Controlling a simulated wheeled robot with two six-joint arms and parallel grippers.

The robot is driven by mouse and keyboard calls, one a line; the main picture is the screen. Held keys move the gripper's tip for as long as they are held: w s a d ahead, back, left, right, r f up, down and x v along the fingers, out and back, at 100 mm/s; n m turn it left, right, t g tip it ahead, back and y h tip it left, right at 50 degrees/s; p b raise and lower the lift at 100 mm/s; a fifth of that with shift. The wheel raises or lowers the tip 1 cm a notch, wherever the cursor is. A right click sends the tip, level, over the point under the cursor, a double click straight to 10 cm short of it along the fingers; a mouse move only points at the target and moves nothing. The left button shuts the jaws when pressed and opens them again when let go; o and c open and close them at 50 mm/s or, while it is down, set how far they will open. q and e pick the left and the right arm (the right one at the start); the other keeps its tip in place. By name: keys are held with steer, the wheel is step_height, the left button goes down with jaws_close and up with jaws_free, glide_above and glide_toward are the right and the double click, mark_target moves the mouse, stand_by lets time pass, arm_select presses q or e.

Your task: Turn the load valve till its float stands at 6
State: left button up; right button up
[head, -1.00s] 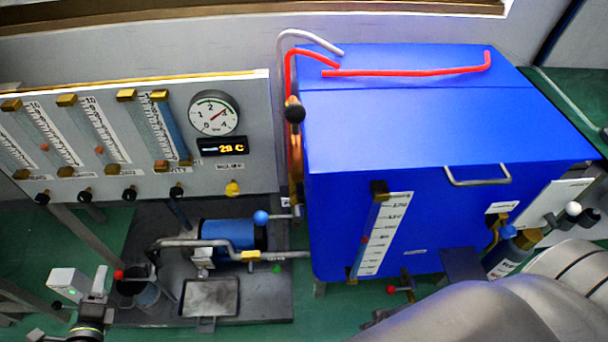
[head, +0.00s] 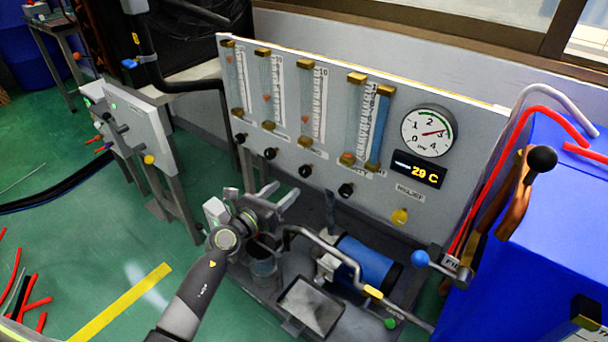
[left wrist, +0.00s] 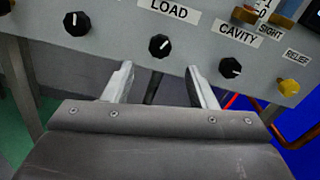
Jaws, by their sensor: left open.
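The load valve is a black knob with a white mark (left wrist: 160,46) under the LOAD label in the left wrist view. In the head view it is the third black knob (head: 306,171) on the grey panel. Above it stands the load tube (head: 313,100) with a reddish float (head: 305,119) low to middle on its scale; the numbers are too small to read. My left gripper (head: 280,194) is open and empty, in front of and below the panel. In the left wrist view its fingertips (left wrist: 160,70) point toward the load knob, apart from it. My right gripper is not in view.
The cavity knob (left wrist: 229,67) and another black knob (left wrist: 76,23) flank the load knob. A yellow relief knob (head: 400,216) is farther right. A blue pump (head: 366,267) with bent pipes stands below the panel. A blue tank (head: 550,215) is at right.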

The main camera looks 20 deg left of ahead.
mark_target(303, 173)
arm_select(q)
steer(key=b+x, duration=0.1)
steer(key=x, duration=0.6)
steer(key=shift+w+d+f+b, duration=0.1)
steer(key=shift+w+b, duration=0.2)
steer(key=shift+w+d, duration=0.25)
steer(key=shift+w, duration=0.4)
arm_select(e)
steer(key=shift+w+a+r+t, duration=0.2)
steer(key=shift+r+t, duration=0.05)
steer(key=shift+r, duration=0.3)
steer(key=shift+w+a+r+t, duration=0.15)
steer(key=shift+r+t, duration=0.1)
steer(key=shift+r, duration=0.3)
arm_select(q)
steer(key=c, duration=1)
